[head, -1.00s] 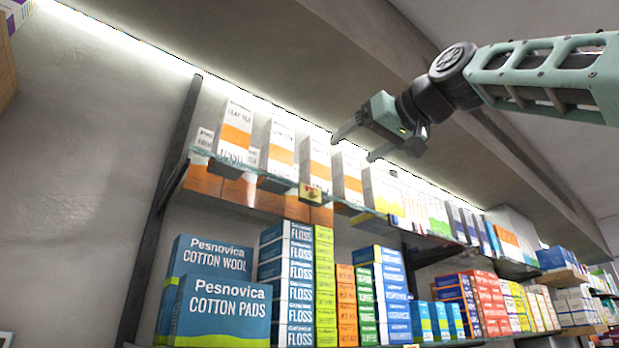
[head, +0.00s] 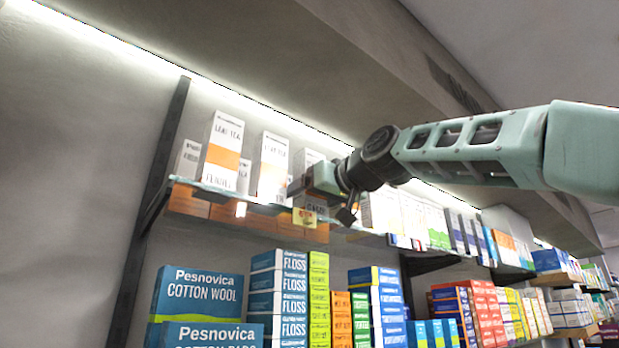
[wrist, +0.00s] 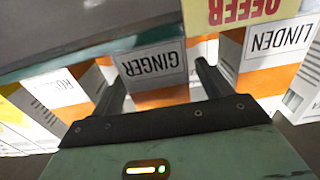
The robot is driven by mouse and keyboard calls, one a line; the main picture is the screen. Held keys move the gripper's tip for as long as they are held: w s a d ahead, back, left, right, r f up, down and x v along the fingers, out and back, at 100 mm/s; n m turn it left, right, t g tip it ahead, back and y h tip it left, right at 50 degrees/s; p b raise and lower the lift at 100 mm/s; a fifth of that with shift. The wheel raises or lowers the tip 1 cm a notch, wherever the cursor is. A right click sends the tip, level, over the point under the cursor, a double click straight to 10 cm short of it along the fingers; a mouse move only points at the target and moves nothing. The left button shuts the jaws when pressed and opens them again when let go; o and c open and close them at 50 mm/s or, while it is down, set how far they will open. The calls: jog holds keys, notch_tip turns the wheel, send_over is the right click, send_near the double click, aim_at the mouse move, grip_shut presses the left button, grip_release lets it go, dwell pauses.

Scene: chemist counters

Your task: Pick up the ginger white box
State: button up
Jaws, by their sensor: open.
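The ginger white box (wrist: 155,65) has an orange band and a "GINGER" label, upside down in the wrist view. It sits between the two fingers of my open gripper (wrist: 162,80), one finger to each side. Whether the fingers touch it I cannot tell. In the head view, my gripper (head: 318,192) is at the upper glass shelf and covers much of a white box (head: 307,160) there, which appears to be the ginger one.
A "LINDEN" box (wrist: 275,45) stands beside the ginger box, and another white-orange box (wrist: 60,88) is on its other side. A yellow "OFFER" tag (wrist: 250,10) hangs close by at the shelf edge (head: 235,193). Cotton and floss boxes (head: 280,285) fill the shelf below.

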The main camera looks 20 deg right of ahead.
jog(key=shift+p+x, duration=0.6)
jog(key=shift+x, duration=0.6)
jog(key=shift+c, duration=0.4)
jog(key=c, duration=1)
